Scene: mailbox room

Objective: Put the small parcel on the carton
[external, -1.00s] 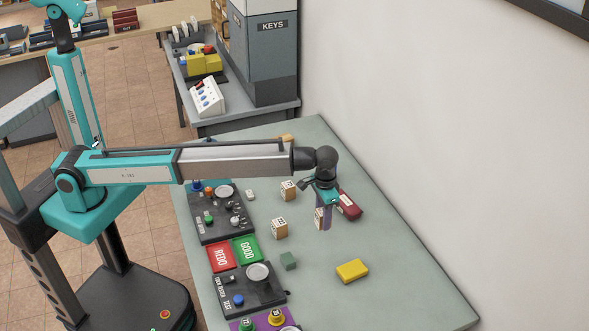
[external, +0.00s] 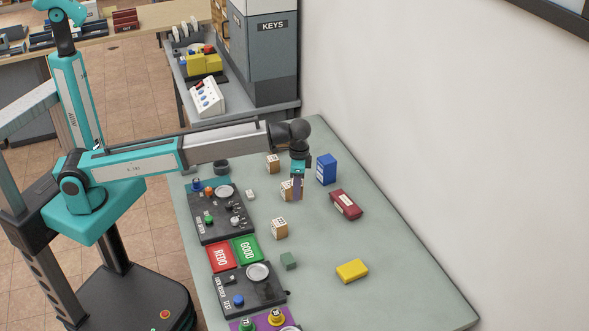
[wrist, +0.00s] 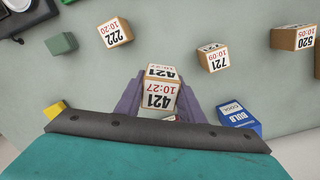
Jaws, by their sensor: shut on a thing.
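My gripper (wrist: 158,108) is shut on a small tan parcel with white labels marked 421 (wrist: 158,96), held between its purple fingers. In the external view my gripper (external: 297,190) is over the table, overlapping a similar parcel, 721 (external: 286,191), which the wrist view shows apart and to the right (wrist: 213,57). Parcel 222 (wrist: 115,32) lies left of the held one, and parcel 520 (wrist: 292,38) at far right. No thing is clearly marked as the carton; a blue BULB box (external: 326,170) stands upright, its top showing in the wrist view (wrist: 238,117).
A dark red box (external: 346,204), a yellow box (external: 352,271) and a green cube (external: 288,261) lie on the table. Black panels (external: 222,215) with knobs line its left side. A wall borders the right side. The table's front right is clear.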

